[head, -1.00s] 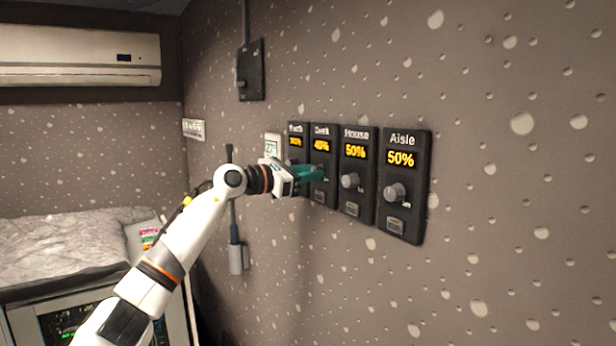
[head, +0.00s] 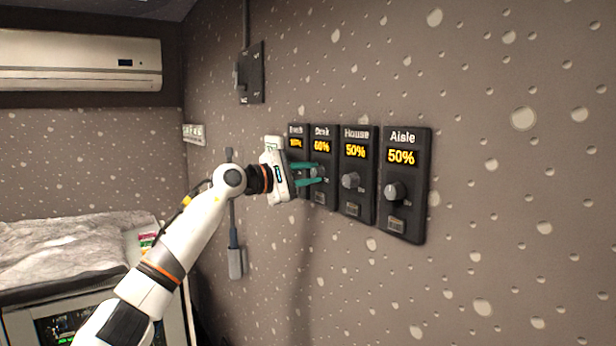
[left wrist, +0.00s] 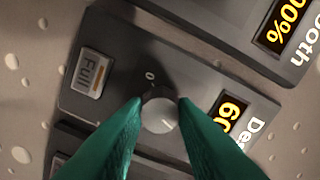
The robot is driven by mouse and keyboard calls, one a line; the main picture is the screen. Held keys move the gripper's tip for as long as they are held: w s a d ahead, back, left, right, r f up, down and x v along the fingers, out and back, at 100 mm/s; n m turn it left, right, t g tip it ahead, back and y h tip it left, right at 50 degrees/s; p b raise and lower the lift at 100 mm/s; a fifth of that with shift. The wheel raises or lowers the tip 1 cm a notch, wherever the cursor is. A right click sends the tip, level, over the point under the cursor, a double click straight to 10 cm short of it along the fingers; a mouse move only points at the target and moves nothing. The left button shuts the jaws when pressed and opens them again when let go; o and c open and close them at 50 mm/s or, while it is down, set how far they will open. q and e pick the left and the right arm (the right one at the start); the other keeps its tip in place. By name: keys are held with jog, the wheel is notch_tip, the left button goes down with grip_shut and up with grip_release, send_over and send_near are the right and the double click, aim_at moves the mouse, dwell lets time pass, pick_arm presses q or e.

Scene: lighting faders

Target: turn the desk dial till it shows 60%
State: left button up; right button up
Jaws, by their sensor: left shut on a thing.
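The desk dial's panel (head: 322,185) is on the wall, second from the left in a row of dimmer panels. Its display (head: 321,146) reads 60% in the head view; the left wrist view shows the first digits of that display (left wrist: 228,110), partly cut by a finger. The grey desk knob (left wrist: 160,112) sits between the green fingertips of my left gripper (head: 310,173). In the left wrist view the left gripper (left wrist: 158,114) is shut on the knob, one finger on each side. The right gripper is not in view.
The booth panel (head: 297,143) is close on the left, partly hidden by my gripper. The house panel (head: 357,198) and aisle panel (head: 404,218), both reading 50%, are on the right. A black switch box (head: 252,72) hangs above.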

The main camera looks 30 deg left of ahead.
pick_arm(q)
jog(key=shift+m, duration=0.6)
jog(key=o, duration=1)
jog(key=b+v, duration=0.5)
jog(key=v, duration=0.7)
jog(key=shift+f, duration=0.1)
